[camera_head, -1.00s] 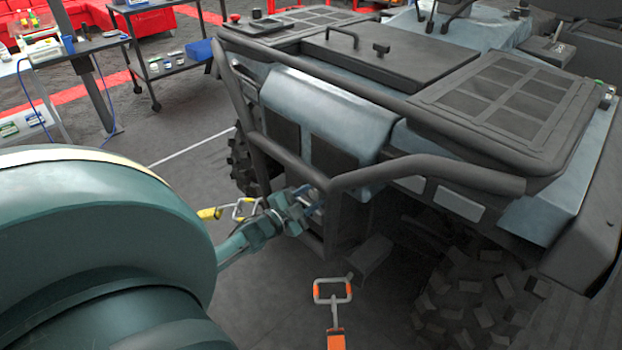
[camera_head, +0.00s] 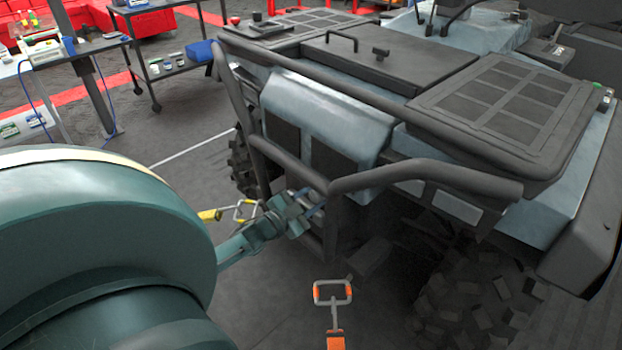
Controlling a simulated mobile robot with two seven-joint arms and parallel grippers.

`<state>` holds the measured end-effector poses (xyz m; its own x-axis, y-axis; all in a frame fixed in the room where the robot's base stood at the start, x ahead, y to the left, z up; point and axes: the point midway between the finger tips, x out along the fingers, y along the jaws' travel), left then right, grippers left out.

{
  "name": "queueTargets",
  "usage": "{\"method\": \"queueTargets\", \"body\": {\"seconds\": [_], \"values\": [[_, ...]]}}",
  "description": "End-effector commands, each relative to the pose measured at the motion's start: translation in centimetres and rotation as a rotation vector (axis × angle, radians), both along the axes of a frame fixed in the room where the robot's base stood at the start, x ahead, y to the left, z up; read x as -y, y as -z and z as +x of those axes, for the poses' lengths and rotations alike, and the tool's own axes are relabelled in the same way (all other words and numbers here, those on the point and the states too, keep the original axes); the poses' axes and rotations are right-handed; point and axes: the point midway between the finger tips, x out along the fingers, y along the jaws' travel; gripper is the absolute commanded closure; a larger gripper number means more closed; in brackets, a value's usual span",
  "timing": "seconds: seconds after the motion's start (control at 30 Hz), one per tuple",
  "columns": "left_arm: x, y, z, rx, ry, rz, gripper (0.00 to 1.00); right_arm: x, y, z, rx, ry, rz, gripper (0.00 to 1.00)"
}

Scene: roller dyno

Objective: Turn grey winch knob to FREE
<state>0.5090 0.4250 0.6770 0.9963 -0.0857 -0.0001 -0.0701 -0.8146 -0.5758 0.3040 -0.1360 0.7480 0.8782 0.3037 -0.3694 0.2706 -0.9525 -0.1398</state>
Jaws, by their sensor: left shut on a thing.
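My left gripper (camera_head: 312,207) reaches in from the left, past my large teal arm link, to the front of the grey vehicle (camera_head: 335,125). Its fingers are just below the vehicle's dark tubular bumper (camera_head: 430,168), by the recess at the winch area. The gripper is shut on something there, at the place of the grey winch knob. The knob itself is hidden by the fingers and the bumper, so its setting cannot be read. My right gripper is out of view.
A yellow-ended strap hook (camera_head: 243,211) lies beyond my left wrist. The bumper tube passes close above the gripper. A chunky tyre (camera_head: 480,300) is at lower right, and a cart (camera_head: 165,65) stands at upper left.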

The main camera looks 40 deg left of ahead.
Motion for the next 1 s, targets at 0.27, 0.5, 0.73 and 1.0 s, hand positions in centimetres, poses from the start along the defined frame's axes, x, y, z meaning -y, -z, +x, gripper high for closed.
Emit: {"method": "queueTargets", "body": {"seconds": [0.27,0.5,0.73,1.0], "values": [[0.0,0.0,0.0,0.000,0.000,-0.002,0.47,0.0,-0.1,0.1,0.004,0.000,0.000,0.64],[0.0,0.0,0.0,0.000,0.000,-0.001,0.42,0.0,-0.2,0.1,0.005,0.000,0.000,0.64],[-0.1,0.0,-1.6,-0.004,0.000,-0.002,0.42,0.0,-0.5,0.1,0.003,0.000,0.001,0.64],[-0.6,0.0,-7.5,-0.005,-0.001,-0.002,0.42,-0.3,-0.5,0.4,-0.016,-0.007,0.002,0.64]]}}
